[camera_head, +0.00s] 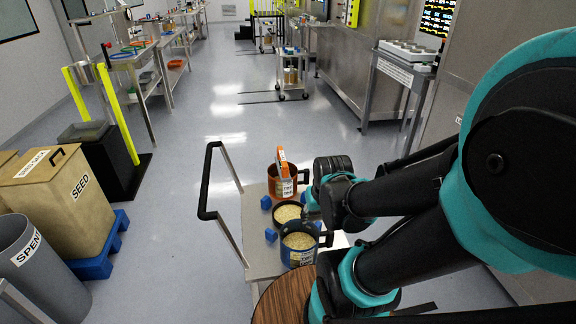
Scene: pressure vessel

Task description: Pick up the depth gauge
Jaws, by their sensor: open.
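An orange upright piece with a pale label (282,162) stands in an orange pot (272,186) on the cart. It may be the depth gauge, but the picture is too small to be sure. My gripper (319,212) is at the right side of the cart, close to the pots and partly hidden by my own wrist. It is open, and I see nothing held in it. The orange piece is apart from it, up and to the left.
The cart (234,219) also carries a black pan (288,212) and a blue pot (299,241), both with grainy contents, and several small blue pieces. A SEED bin (62,205) and a SPENT bin (38,262) stand left. The middle floor is clear.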

